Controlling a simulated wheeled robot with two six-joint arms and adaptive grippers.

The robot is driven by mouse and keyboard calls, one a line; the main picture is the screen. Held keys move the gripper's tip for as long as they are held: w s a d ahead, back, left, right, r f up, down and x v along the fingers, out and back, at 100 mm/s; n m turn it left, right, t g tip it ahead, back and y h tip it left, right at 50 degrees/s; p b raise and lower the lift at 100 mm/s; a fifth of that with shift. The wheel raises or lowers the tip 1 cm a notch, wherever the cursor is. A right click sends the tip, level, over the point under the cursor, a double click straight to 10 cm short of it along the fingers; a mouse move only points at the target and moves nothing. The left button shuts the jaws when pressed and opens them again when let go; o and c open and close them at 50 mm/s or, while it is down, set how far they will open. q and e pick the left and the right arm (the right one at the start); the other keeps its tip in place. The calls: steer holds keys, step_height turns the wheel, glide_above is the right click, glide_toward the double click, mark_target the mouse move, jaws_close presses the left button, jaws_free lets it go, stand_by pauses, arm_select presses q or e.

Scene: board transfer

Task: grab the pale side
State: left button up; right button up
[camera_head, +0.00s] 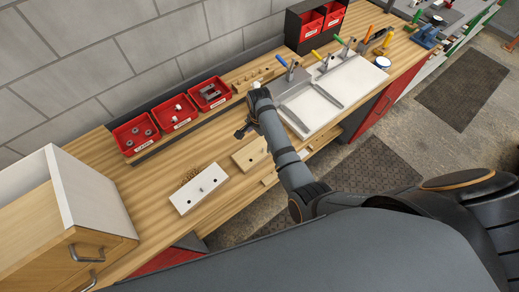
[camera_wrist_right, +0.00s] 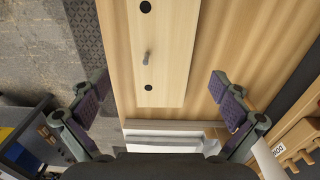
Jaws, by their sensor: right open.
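A pale wood board (camera_head: 250,153) lies flat near the front edge of the workbench. In the right wrist view the pale board (camera_wrist_right: 170,75) shows two dark holes and a small peg between them. My right gripper (camera_head: 249,128) is over the bench, just behind the pale board in the head view. In the wrist view its fingers (camera_wrist_right: 158,88) are spread wide on either side of the board, with nothing between them touching. A white board (camera_head: 199,188) with dark holes lies to the left of the pale one. My left gripper is not in view.
Red bins (camera_head: 173,112) with small parts stand along the wall. A white tray (camera_head: 345,90) lies to the right. A white-sided wooden cabinet (camera_head: 88,195) stands at the left. Bare bench lies left of the white board.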

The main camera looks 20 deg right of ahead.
mark_target(259, 148)
steer(key=shift+w+f, duration=0.1)
steer(key=shift+f, duration=2.8)
steer(key=shift+r, duration=0.1)
steer(key=c, duration=1.3)
